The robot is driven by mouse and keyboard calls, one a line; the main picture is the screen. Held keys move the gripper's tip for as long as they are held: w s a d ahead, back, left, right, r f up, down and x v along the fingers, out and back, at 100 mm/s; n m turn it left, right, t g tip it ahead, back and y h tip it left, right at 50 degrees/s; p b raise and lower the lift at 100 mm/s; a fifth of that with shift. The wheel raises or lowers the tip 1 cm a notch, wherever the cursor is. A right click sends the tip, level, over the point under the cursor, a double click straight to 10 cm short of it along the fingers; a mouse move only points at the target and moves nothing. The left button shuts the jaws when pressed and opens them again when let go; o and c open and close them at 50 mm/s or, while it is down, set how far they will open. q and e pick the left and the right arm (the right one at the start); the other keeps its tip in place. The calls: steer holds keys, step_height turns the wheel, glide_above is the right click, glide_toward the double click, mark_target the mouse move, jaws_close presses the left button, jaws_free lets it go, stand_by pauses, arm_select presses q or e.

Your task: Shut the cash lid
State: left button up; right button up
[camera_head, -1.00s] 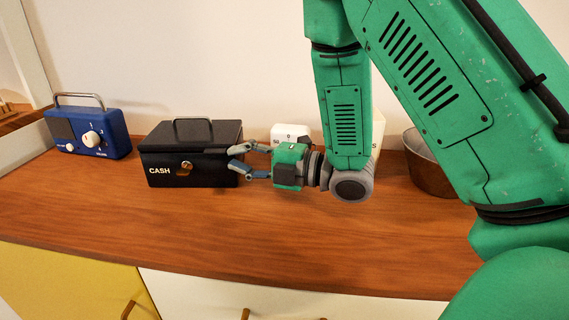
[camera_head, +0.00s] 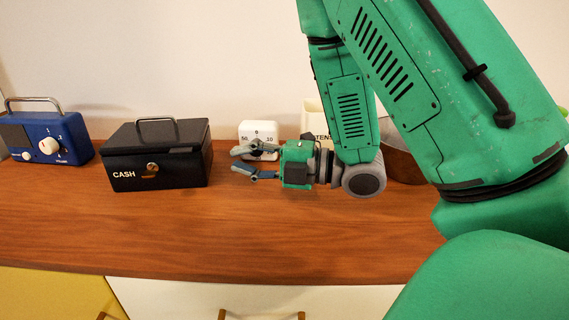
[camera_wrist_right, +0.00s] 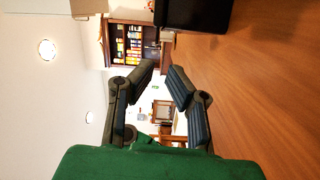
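The black cash box (camera_head: 130,171) stands on the wooden counter, with CASH lettering and a latch on its front. Its lid (camera_head: 155,133), with a grey handle on top, lies down over the box and looks shut; a hairline gap cannot be ruled out. My right gripper (camera_head: 236,161) is open and empty, to the right of the box and apart from it. In the right wrist view the open fingers (camera_wrist_right: 162,71) have nothing between them, and part of the dark box (camera_wrist_right: 192,14) shows at the top. My left gripper is not in view.
A blue radio (camera_head: 48,138) stands left of the box. A white timer (camera_head: 259,132) stands behind my right gripper, and a brown metal pot (camera_head: 402,163) is partly hidden behind my arm. The counter front (camera_head: 200,230) is clear.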

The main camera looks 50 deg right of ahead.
steer(key=shift+p+v, duration=0.3)
steer(key=shift+v, duration=1)
steer(key=shift+s+r+p, duration=0.1)
steer(key=shift+s+p, duration=0.05)
steer(key=shift+p, duration=0.25)
steer(key=shift+p+v, duration=1.05)
steer(key=shift+p, duration=0.2)
steer(key=shift+p+v, duration=0.45)
steer(key=shift+v, duration=0.9)
steer(key=shift+f, duration=0.2)
